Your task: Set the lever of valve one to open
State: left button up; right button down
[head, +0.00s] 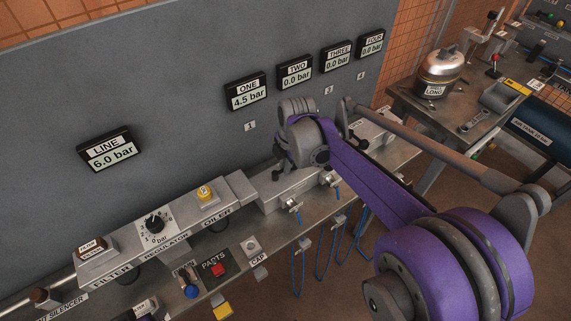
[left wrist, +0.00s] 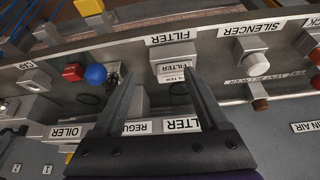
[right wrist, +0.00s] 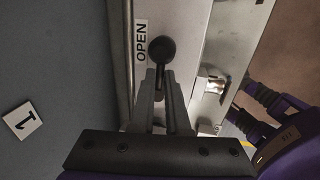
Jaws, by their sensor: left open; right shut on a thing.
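The lever of valve one shows in the right wrist view as a dark ball knob (right wrist: 161,49) on a thin stem, just beside the OPEN label (right wrist: 141,40). My right gripper (right wrist: 160,78) is shut on the lever's stem, below the knob. In the head view my right wrist covers most of valve one. The gauge marked ONE (head: 247,91) reads 4.5 bar, above the small plate 1 (head: 250,126). My left gripper (left wrist: 158,80) is open and empty above the filter and regulator unit; the head view does not show it.
Gauges TWO (head: 295,72), THREE (head: 337,56) and FOUR (head: 371,43) read 0.0 bar; LINE (head: 110,150) reads 6.0 bar. Blue hoses (head: 318,255) hang below the manifold. A blue knob (left wrist: 95,74) and a red part (left wrist: 73,72) are near my left fingers.

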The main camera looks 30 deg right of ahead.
jog(key=c, duration=0.9)
grip_release()
jog(key=r, duration=0.3)
jog(key=s+r, duration=0.1)
jog(key=r, duration=0.3)
jog(key=s+r+p, duration=0.1)
jog(key=r, duration=0.2)
jog(key=shift+d+r, duration=0.1)
jog(key=shift+r, duration=0.25)
jog(key=s+a+f+m+t, duration=0.1)
jog(key=s+a+f+m, duration=0.2)
jog(key=s+m, duration=0.2)
jog(key=s+a+f+m+t+p, duration=0.1)
jog(key=s+a+f+m, duration=0.2)
jog(key=s+m, duration=0.3)
jog(key=s+a+f+m+t, duration=0.1)
jog(key=s+a+f+m, duration=0.2)
jog(key=m, duration=0.4)
jog(key=shift+s+a+f+m, duration=0.2)
jog(key=shift+s+f, duration=0.15)
jog(key=shift+s, duration=0.25)
jog(key=shift+s+a+f+m, duration=0.2)
jog(key=shift+s+f, duration=0.15)
jog(key=shift+s, duration=0.2)
